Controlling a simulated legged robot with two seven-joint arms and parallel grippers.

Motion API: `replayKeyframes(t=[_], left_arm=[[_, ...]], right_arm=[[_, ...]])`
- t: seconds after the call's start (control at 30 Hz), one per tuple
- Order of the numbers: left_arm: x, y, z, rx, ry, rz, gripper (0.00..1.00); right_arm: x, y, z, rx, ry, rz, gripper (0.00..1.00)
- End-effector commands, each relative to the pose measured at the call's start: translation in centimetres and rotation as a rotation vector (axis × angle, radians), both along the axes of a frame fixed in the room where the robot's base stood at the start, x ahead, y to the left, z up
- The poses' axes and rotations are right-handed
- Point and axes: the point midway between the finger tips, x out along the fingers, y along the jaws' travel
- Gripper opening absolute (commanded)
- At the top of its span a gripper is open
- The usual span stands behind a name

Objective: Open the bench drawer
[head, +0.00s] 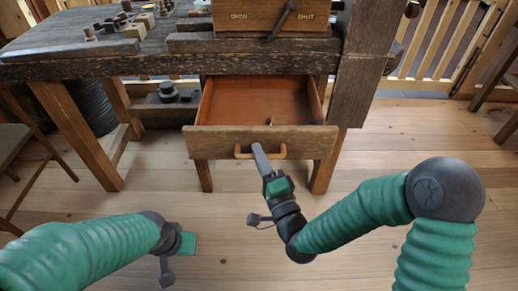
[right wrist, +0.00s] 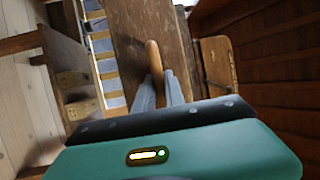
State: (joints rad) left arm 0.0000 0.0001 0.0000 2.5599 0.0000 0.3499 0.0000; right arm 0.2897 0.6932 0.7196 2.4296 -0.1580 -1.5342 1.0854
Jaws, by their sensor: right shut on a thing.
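The bench drawer (head: 262,140) stands pulled out from under the bench, and its reddish inside shows from above. A wooden bar handle (head: 243,153) is on the drawer front. My right gripper (head: 258,150) is at the handle's middle. In the right wrist view its two grey fingers (right wrist: 160,92) close around the handle (right wrist: 154,60). My left gripper (head: 178,250) is low at the left, over the floor and away from the drawer; its fingers do not show clearly.
The workbench (head: 100,68) carries several turned pieces at the left. A box marked OPEN and SHUT, with a dark lever (head: 282,20), sits above the drawer. A thick bench leg (head: 360,70) stands right of the drawer. A stool (head: 30,150) is at the left edge. The floor before the drawer is clear.

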Motion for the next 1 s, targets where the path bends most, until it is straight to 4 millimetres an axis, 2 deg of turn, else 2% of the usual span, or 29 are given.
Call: replayKeyframes(t=[0.03, 0.4, 0.43, 0.5, 0.87, 1.0], left_arm=[[0.0, 0.0, 0.0, 0.000, 0.000, 0.000, 0.36], [0.0, 0.0, 0.0, 0.000, 0.000, 0.000, 0.36], [0.0, 0.0, 0.0, 0.000, 0.000, 0.000, 0.36], [0.0, 0.0, 0.0, 0.000, 0.000, 0.000, 0.36], [0.0, 0.0, 0.0, 0.000, 0.000, 0.000, 0.36], [0.0, 0.0, 0.6, 0.000, 0.000, 0.000, 0.36]], right_arm=[[-0.2, 0.1, -0.5, -0.004, 0.013, 0.003, 0.00], [-0.3, 0.1, -0.5, -0.003, 0.013, 0.003, 0.00], [-0.3, 0.1, -0.5, -0.004, 0.013, 0.002, 0.18], [-0.3, 0.0, -0.5, -0.003, 0.012, 0.002, 0.23], [-0.3, 0.0, -0.1, -0.001, 0.004, 0.000, 0.23], [-1.5, -0.5, -0.2, -0.002, 0.007, 0.001, 0.23]])
